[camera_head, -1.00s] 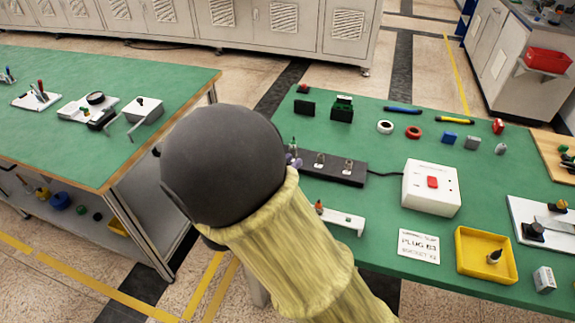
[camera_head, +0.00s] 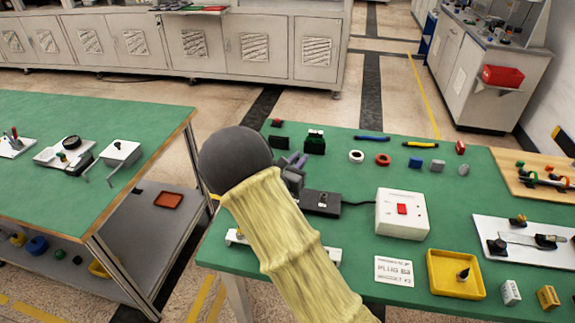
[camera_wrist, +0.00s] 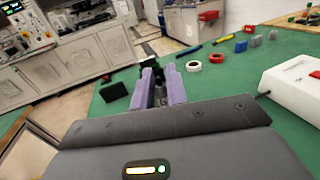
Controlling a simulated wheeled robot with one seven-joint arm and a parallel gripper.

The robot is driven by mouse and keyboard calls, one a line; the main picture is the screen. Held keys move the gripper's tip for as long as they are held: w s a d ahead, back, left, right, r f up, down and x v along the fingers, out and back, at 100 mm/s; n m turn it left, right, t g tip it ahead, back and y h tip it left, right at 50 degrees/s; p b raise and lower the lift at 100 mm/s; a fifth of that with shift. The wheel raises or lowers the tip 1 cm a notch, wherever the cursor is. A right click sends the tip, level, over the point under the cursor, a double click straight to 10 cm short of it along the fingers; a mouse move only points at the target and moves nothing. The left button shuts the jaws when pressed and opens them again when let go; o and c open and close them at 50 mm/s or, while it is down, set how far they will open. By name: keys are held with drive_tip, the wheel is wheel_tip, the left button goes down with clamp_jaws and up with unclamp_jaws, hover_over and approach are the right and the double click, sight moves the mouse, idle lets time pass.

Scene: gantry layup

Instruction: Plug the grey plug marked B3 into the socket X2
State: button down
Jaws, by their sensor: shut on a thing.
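My gripper (camera_head: 294,163) is over the left end of the black socket strip (camera_head: 322,203), beyond my yellow sleeve. In the wrist view its purple fingers (camera_wrist: 161,84) are close together on a small grey thing, likely the grey plug, mostly hidden between them. No B3 mark is readable on it. The strip's left part is hidden by my gripper and arm; one silver fitting shows on its right part. I cannot tell whether the held thing touches the strip. Socket X2's label is not readable.
A white box (camera_head: 402,216) with a red switch is cabled to the strip. A card (camera_head: 393,271) reads PLUG B3. A yellow tray (camera_head: 432,285) holds a small dark-tipped part. Black blocks (camera_head: 279,142) and tape rings stand behind. Green table is clear between.

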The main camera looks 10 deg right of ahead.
drive_tip(key=shift+f+b, duration=0.1)
drive_tip(key=shift+b, duration=0.2)
drive_tip(key=shift+f+b, duration=2)
drive_tip(key=shift+f, duration=0.8)
drive_tip(key=shift+s+f+b, duration=0.1)
drive_tip(key=shift+f+b, duration=0.8)
drive_tip(key=shift+f, duration=0.4)
drive_tip(key=c, duration=1.3)
unclamp_jaws()
drive_tip(key=shift+c, duration=0.2)
drive_tip(key=shift+a, duration=0.1)
drive_tip(key=v, duration=0.7)
drive_tip(key=shift+s+a, duration=0.1)
drive_tip(key=shift+s, duration=0.1)
